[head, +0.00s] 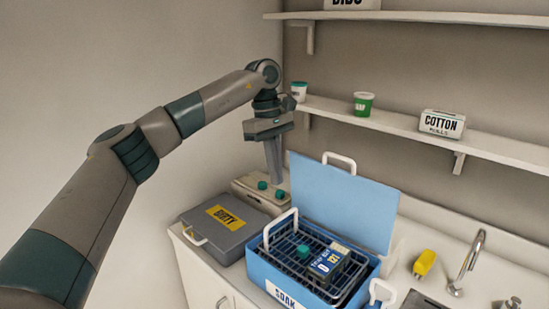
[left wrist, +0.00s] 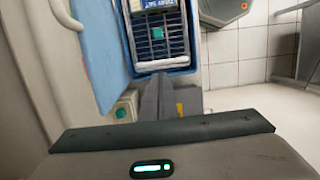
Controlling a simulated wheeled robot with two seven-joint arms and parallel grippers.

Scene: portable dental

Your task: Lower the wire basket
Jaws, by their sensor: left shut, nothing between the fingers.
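The dark wire basket (head: 285,252) sits in the open blue tub (head: 262,272) labelled SOAK. Inside the basket are a teal knob-like piece (head: 303,251) and a box with a blue label (head: 328,262). White handles rise at the tub's left (head: 281,225) and right (head: 384,289) ends; I cannot tell whether they belong to basket or tub. My left gripper (head: 279,182) is shut and empty, pointing down behind the tub's left end, above the counter and apart from the basket. The left wrist view shows the basket (left wrist: 153,52) beyond the fingers (left wrist: 155,92). My right gripper is out of view.
The tub's blue lid (head: 340,205) stands open behind it. A grey DIRTY case (head: 205,235) lies left of the tub. A pale unit with teal knobs (head: 245,186) stands behind. A tap (head: 470,258) and yellow item (head: 424,263) are at right. Shelves (head: 400,125) hang above.

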